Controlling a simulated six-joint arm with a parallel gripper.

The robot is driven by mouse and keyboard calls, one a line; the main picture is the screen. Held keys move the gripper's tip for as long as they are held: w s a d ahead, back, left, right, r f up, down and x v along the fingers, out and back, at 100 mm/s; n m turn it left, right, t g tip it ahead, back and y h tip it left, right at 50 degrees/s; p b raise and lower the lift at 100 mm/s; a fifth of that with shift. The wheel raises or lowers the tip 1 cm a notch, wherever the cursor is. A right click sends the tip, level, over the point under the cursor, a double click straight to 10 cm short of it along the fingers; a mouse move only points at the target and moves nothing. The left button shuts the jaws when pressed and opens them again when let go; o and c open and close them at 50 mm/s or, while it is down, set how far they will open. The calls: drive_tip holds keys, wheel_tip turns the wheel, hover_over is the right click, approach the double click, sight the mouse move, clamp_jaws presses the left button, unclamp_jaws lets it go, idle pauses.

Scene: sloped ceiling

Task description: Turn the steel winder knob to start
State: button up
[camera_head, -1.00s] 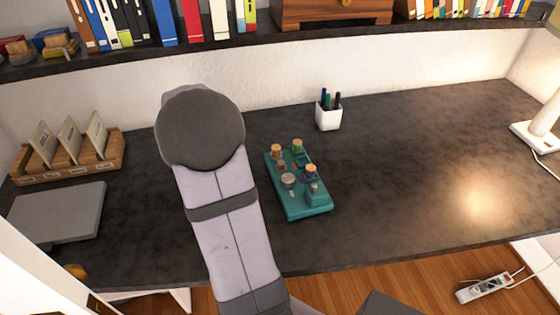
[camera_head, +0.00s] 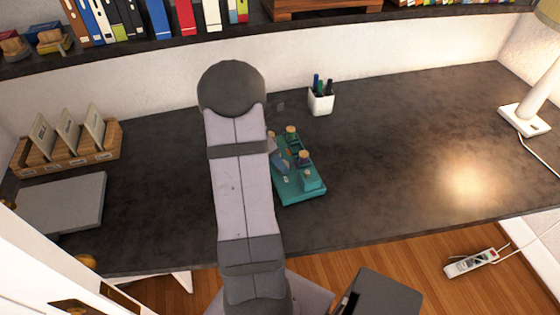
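A teal device (camera_head: 301,193) stands on the dark desk, right of my arm. Several small knobs or posts with orange-brown tops rise from it. My raised arm covers its left edge. A grey-blue piece over the device's left part, at the arm's right edge, may be the steel winder knob or part of my gripper; I cannot tell which. The rest of my gripper is hidden behind my arm. I cannot see whether it is open or shut or whether it touches the knob.
A white pen cup (camera_head: 320,101) stands behind the device. A wooden card holder (camera_head: 68,158) and a grey flat slab (camera_head: 62,203) lie at left. A white lamp (camera_head: 524,118) stands at far right. A shelf (camera_head: 270,36) with books runs along the back. The desk's right half is clear.

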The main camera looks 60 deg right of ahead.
drive_tip(key=shift+x, duration=1.45)
drive_tip(key=c, duration=1.1)
drive_tip(key=shift+o, duration=0.2)
